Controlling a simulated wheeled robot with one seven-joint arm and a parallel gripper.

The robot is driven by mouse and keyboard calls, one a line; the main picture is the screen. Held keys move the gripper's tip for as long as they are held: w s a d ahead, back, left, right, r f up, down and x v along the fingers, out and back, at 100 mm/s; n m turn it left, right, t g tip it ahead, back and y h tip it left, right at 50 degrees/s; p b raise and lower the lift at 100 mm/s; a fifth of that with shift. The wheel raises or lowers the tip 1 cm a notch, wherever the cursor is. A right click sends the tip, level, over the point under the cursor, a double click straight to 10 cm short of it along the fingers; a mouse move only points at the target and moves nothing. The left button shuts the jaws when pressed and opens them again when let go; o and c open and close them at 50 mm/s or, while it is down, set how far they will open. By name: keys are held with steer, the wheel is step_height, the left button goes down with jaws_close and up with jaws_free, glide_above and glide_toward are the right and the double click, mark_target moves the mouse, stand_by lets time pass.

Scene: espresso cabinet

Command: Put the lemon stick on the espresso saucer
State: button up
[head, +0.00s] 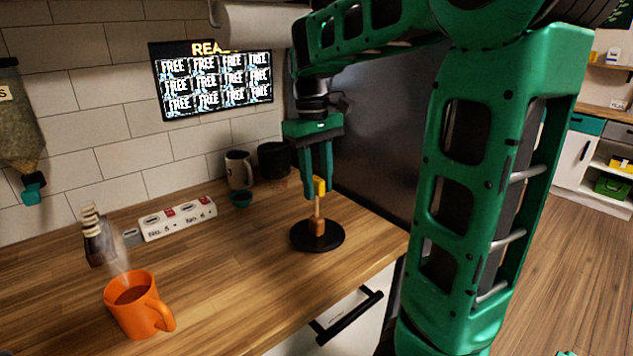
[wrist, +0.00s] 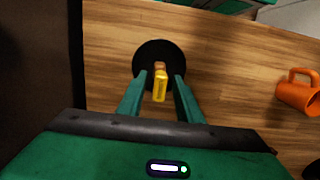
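The lemon stick (head: 317,206) has a yellow top, a thin pale shaft and a brown block at its foot. It stands roughly upright on a flat black round plate (head: 299,238), the only saucer-like thing in view. My gripper (head: 319,191) points down, with its green fingers on either side of the yellow top. In the wrist view the yellow top (wrist: 160,88) lies between my fingertips (wrist: 161,76), with a gap on each side, so the gripper is open. The black plate (wrist: 145,55) shows beyond the fingers, its near part hidden.
A steaming orange mug (head: 133,308) stands at the front left of the wooden counter (head: 225,280). A white socket strip (head: 178,220), a small bottle (head: 98,240), a grey mug (head: 238,170) and a dark cup (head: 274,160) stand toward the wall. A dark panel rises behind my gripper.

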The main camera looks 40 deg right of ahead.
steer(key=r, duration=0.4)
steer(key=w+r, duration=0.1)
steer(key=r, duration=0.2)
steer(key=s+f+m, duration=0.3)
steer(key=s+f, duration=0.5)
steer(key=s, duration=0.3)
steer(key=s+f+m+t, duration=0.1)
steer(key=s+f+m, duration=0.2)
steer(key=s+f, duration=0.6)
steer(key=shift+s+m, duration=0.4)
steer(key=shift+s, duration=0.5)
steer(key=shift+d, duration=0.1)
